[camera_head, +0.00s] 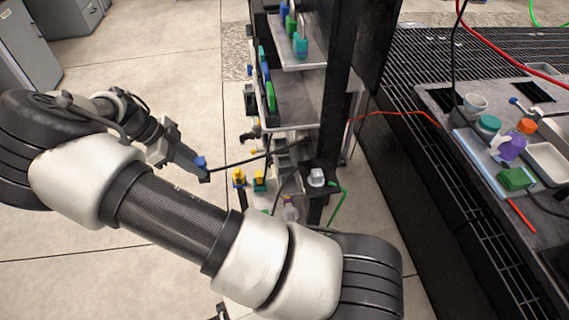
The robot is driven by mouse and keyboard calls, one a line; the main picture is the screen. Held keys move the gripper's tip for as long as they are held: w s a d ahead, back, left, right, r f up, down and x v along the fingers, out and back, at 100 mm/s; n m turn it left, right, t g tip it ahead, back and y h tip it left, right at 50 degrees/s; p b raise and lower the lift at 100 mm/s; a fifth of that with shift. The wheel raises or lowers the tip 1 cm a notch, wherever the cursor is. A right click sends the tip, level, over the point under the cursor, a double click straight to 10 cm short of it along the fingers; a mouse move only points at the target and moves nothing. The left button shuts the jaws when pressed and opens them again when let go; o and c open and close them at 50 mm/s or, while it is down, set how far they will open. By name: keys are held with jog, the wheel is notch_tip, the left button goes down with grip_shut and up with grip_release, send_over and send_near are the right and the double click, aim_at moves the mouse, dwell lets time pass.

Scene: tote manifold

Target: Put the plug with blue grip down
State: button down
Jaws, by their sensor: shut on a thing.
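The plug with blue grip (200,162) is at the end of my gripper (195,165), left of the rack and in front of open floor. My gripper is shut on the plug. A black cable runs from the plug to the right, toward the rack. The plug is held in the air, apart from the rack. Its far side and tip are too small to tell clearly.
A dark rack (335,150) with shelves and coloured items stands at centre. Yellow-topped pieces (239,178) sit low on it. A grey bench (440,98) at right holds a tray, a cup (475,104) and bottles. Grey cabinets stand at upper left. Tiled floor is clear at left.

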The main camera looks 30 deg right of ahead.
jog(key=shift+w+d+r, duration=0.1)
jog(key=shift+r, duration=0.2)
jog(key=s+d+r+n+t+y, duration=0.2)
jog(key=d+r+n, duration=0.3)
jog(key=n, duration=0.5)
jog(key=s+d+r+n+t+y, duration=0.2)
jog(key=d+r+n+t, duration=0.3)
jog(key=r+n, duration=0.4)
jog(key=shift+s+d+r+n+t+y, duration=0.15)
jog(key=shift+d+r+n+t+y, duration=0.2)
jog(key=shift+d+n+y, duration=0.4)
